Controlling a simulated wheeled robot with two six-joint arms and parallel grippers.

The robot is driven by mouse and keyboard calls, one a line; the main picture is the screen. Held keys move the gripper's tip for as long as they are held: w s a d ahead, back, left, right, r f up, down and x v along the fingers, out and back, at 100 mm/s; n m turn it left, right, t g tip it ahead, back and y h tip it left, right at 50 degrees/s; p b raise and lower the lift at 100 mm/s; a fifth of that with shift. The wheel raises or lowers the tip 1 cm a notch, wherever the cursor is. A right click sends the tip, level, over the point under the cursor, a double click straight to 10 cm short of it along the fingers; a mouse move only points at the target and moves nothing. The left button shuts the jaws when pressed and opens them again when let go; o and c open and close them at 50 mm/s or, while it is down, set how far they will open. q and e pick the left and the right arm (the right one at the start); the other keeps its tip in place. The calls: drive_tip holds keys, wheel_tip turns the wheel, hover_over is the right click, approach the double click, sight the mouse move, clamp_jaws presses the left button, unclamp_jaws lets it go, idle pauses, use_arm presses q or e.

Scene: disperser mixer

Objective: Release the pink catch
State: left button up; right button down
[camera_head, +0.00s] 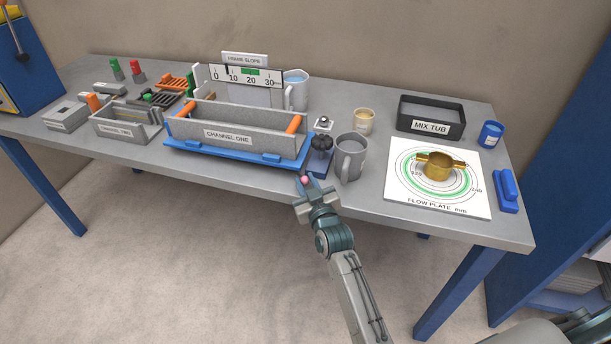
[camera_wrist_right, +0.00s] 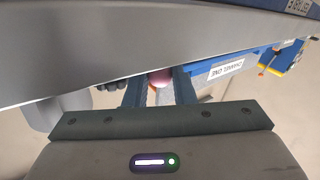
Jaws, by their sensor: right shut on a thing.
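The pink catch (camera_head: 304,180) is a small pink ball at the front right corner of the blue base (camera_head: 230,152) under the tray marked CHANNEL ONE (camera_head: 228,137). My right gripper (camera_head: 309,190) is at the table's front edge, shut on the catch. In the right wrist view the pink catch (camera_wrist_right: 160,78) sits between the two fingers of the right gripper (camera_wrist_right: 160,88). How the catch joins the base is hidden. My left gripper is not in view.
Open floor is in front of the table.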

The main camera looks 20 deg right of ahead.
drive_tip(key=shift+d+f+y+b, duration=0.1)
drive_tip(key=shift+d+y+b, duration=0.05)
drive_tip(key=shift+y+b, duration=0.2)
drive_tip(key=shift+d+n+y, duration=0.1)
drive_tip(key=shift+n+y, duration=0.15)
drive_tip(key=shift+n, duration=0.15)
drive_tip(key=c, duration=1.2)
unclamp_jaws()
drive_tip(key=shift+w, duration=0.1)
drive_tip(key=shift+c, duration=0.2)
drive_tip(key=shift+s+b, duration=0.3)
drive_tip(key=shift+s, duration=0.15)
drive_tip(key=s+d+b, duration=0.1)
drive_tip(key=s+b, duration=0.1)
drive_tip(key=s, duration=0.8)
